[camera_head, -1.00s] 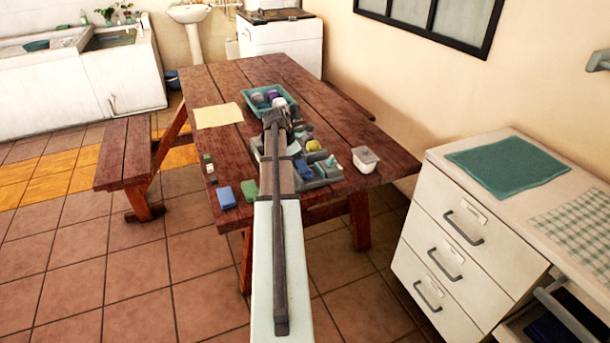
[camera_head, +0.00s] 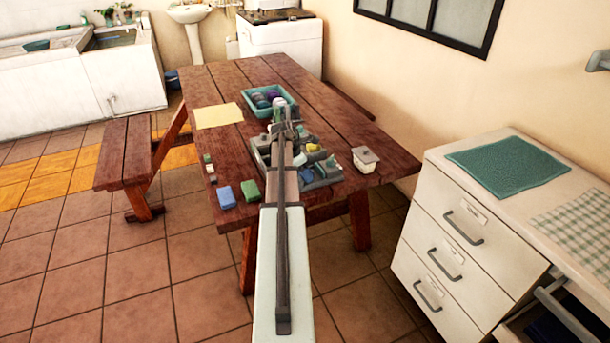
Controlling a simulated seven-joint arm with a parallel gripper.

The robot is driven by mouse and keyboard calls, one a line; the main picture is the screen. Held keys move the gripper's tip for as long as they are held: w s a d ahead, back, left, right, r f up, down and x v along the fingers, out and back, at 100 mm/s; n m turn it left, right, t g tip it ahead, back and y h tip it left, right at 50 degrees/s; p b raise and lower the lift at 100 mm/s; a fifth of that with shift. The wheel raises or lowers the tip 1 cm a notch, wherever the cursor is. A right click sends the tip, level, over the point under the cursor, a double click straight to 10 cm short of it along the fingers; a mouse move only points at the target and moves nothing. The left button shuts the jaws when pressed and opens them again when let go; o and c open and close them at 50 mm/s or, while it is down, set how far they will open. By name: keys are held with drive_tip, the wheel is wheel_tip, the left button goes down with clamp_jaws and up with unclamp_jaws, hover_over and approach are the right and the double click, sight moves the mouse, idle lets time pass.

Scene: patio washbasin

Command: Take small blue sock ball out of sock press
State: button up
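A grey, compartmented holder (camera_head: 326,182) stands on the wooden table near its front edge. It may be the sock press, but I cannot tell for sure. A small blue item (camera_head: 307,175) shows in its front part, just right of my arm; I cannot tell if it is the small blue sock ball. A yellow item (camera_head: 313,148) sits further back in the holder. My gripper (camera_head: 286,118) is over the table at the holder's back edge, near the teal basket. It is small and seen from behind, so its fingers and anything between them cannot be made out. My arm hides part of the holder.
The teal basket (camera_head: 249,105) holds several rolled items. A yellow cloth (camera_head: 218,115) lies on the left of the table (camera_head: 330,100). A blue block (camera_head: 226,197) and a green block (camera_head: 250,190) lie at the front left. A small white tub (camera_head: 365,160) stands at the right.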

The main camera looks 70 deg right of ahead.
drive_tip(key=c, duration=0.5)
drive_tip(key=shift+r, duration=0.15)
